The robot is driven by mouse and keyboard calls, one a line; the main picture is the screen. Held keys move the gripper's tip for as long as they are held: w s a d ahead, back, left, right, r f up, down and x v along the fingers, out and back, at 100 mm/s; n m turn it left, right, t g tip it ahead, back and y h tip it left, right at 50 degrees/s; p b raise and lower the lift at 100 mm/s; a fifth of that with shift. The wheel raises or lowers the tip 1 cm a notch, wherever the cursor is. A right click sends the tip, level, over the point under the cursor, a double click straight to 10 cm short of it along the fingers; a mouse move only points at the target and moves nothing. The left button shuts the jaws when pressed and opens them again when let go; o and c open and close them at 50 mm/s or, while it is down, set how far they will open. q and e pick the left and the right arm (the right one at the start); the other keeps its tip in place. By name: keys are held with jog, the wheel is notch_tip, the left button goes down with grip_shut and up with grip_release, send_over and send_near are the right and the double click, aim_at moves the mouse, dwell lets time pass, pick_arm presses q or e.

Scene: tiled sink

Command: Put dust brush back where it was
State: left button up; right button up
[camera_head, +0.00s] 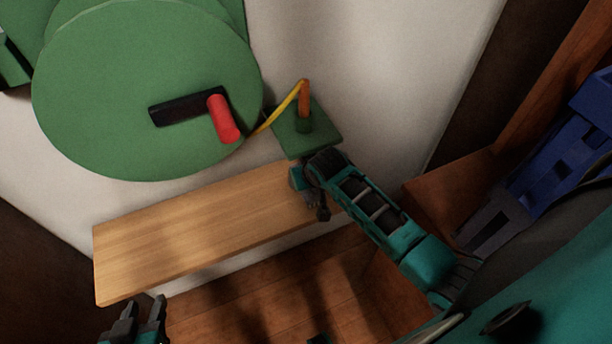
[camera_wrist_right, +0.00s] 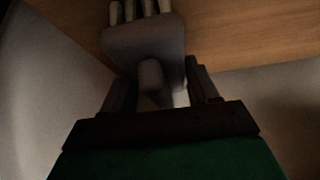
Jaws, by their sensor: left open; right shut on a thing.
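The dust brush (camera_wrist_right: 146,42) shows in the right wrist view as a grey block with several pale bristle tufts at its far end. My right gripper (camera_wrist_right: 158,82) is shut on its narrower near part. The brush is close to the wooden shelf (camera_head: 200,228), and I cannot tell whether they touch. In the head view my right gripper (camera_head: 310,190) is at the shelf's right end, and the brush cannot be made out clearly there. My left gripper (camera_head: 146,310) is open and empty near the bottom left, below the shelf's left corner.
A large green reel (camera_head: 150,75) with a red handle (camera_head: 223,118) is on the pale wall above the shelf. A yellow hose (camera_head: 278,110) runs to a green wall plate (camera_head: 320,130). A blue object (camera_head: 560,150) stands at right. The shelf top looks bare.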

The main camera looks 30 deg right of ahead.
jog(key=shift+f, duration=0.15)
pick_arm(q)
jog(key=shift+s+f, duration=0.15)
pick_arm(e)
jog(key=o, duration=1)
jog(key=shift+r, duration=0.3)
jog(key=s+a+p, duration=0.1)
jog(key=s+p, duration=0.1)
jog(key=s, duration=1)
pick_arm(q)
jog(key=shift+s+a+r+p, duration=0.1)
jog(key=shift+a+r+p, duration=0.2)
jog(key=shift+r, duration=0.35)
jog(key=shift+s+a+r+p, duration=0.1)
jog(key=shift+r+p, duration=0.3)
jog(key=shift+r, duration=0.2)
pick_arm(e)
jog(key=shift+s+a+r+n+t+y, duration=0.45)
jog(key=shift+s+a+r+n+t, duration=0.2)
jog(key=shift+r, duration=0.35)
jog(key=shift+s+a+r+n+t+y, duration=0.4)
jog(key=shift+s+a+r+n+t, duration=0.15)
jog(key=shift+s+a+r+t, duration=0.35)
jog(key=shift+s+a+r+n+t+y, duration=0.45)
jog(key=shift+s+a+r+n+t, duration=0.15)
jog(key=shift+r, duration=0.5)
